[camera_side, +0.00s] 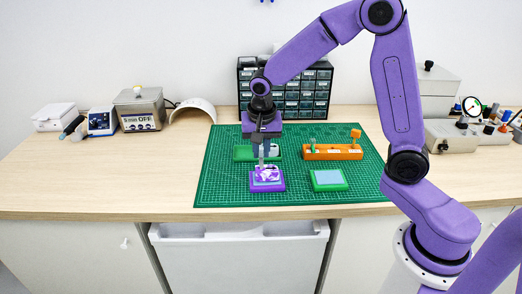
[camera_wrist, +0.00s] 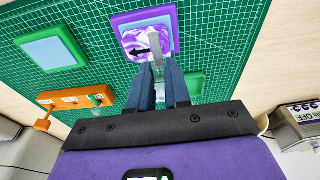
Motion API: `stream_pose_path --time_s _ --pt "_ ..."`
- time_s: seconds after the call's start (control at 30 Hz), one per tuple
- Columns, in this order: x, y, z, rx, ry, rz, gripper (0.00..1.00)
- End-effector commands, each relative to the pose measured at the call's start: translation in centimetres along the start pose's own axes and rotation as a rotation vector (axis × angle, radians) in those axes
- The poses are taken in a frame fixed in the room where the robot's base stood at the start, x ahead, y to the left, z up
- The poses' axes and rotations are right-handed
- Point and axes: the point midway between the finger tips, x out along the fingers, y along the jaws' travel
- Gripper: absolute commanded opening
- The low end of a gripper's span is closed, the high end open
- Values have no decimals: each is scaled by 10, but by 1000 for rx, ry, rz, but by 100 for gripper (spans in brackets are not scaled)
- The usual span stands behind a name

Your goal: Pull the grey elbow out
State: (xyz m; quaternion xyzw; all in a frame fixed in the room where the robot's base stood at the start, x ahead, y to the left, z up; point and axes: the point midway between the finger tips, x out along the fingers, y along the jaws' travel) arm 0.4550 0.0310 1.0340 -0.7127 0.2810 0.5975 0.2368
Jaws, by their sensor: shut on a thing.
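A purple and white marbled earpiece (camera_side: 269,173) sits on a purple block (camera_side: 266,187) at the front of the green mat. The wrist view shows the marbled earpiece (camera_wrist: 132,42) with a black arrow pointing left, on the purple block (camera_wrist: 172,22). The grey elbow (camera_wrist: 161,49) is a pale, translucent piece at the earpiece, running back between my fingertips. My gripper (camera_side: 263,163) points down over the block; in the wrist view its dark blue fingers (camera_wrist: 159,68) are shut on the elbow. Whether the elbow is still seated in the earpiece I cannot tell.
A green block with a light blue pad (camera_side: 328,177) lies to the right. An orange rack (camera_side: 332,152) with upright pegs stands behind it. A drawer cabinet (camera_side: 307,95) stands at the back. The mat's right front is clear.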

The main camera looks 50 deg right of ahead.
Motion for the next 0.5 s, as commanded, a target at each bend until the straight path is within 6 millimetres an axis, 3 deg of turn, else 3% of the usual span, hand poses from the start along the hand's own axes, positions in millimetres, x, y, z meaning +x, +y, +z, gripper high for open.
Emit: stream_pose_path --time_s 0.5 --pt "-19 -1 -3 1 1 -3 0"
